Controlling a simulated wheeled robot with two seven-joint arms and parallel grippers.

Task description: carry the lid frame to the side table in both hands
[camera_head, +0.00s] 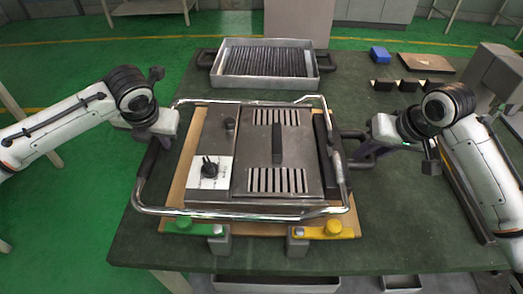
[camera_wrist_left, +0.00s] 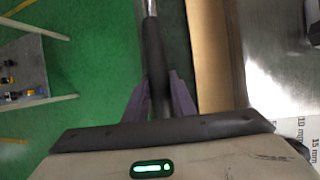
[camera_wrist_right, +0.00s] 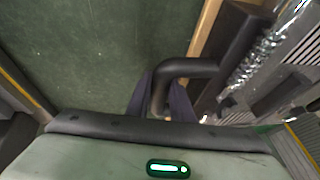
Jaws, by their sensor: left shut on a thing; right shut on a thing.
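The lid frame (camera_head: 250,214) is a chrome tube loop around a flat steel appliance (camera_head: 276,180) on the green table. My left gripper (camera_head: 154,140) is shut on the frame's black left grip (camera_head: 148,172); the left wrist view shows purple fingers on both sides of this grip (camera_wrist_left: 153,60). My right gripper (camera_head: 362,154) is shut on a black U-shaped handle (camera_head: 354,134) outside the frame's right side. This handle also shows between the fingers in the right wrist view (camera_wrist_right: 190,68). I cannot tell whether it belongs to the frame or to the appliance.
A steel tray (camera_head: 265,83) with dark rods and black handles stands at the back. Green (camera_head: 184,225) and yellow (camera_head: 333,228) clamps sit at the front.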

